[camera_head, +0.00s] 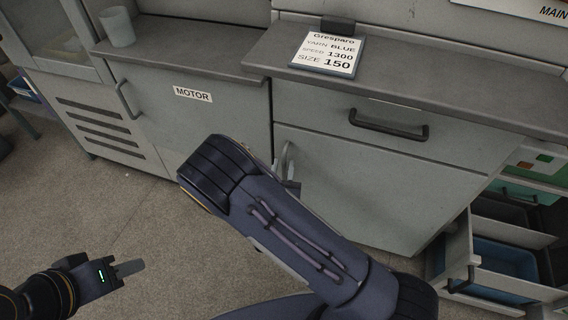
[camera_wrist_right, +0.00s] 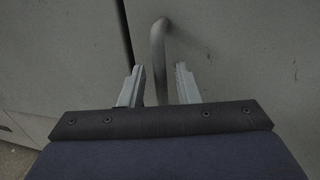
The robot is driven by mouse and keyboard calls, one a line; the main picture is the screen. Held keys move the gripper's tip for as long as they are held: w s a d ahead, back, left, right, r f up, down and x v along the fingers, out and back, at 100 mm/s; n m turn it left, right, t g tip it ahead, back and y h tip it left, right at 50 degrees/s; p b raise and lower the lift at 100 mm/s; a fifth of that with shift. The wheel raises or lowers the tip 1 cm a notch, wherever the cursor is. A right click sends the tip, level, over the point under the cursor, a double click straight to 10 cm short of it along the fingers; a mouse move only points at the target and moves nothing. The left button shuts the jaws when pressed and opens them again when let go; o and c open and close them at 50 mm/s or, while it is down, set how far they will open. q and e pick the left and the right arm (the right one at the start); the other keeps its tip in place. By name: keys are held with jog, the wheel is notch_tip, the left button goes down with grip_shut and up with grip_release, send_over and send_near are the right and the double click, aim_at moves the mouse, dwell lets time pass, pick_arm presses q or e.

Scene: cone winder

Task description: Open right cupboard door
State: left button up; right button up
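The right cupboard door (camera_head: 365,190) is a grey panel below a drawer and looks closed. Its upright metal handle (camera_wrist_right: 157,40) shows in the right wrist view, close to the dark gap along the door's edge. My right gripper (camera_wrist_right: 157,70) is open, with one finger on each side of the handle; a gap shows between each finger and the bar. In the head view my right arm hides most of that gripper and part of the door.
A drawer with a dark handle (camera_head: 390,125) sits above the door. The MOTOR cupboard (camera_head: 205,125) is to its left. An open drawer (camera_head: 500,285) with bins juts out at the lower right. A sign (camera_head: 328,54) and a cup (camera_head: 117,27) stand on the counters.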

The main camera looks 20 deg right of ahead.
jog(key=shift+x, duration=0.95)
grip_shut()
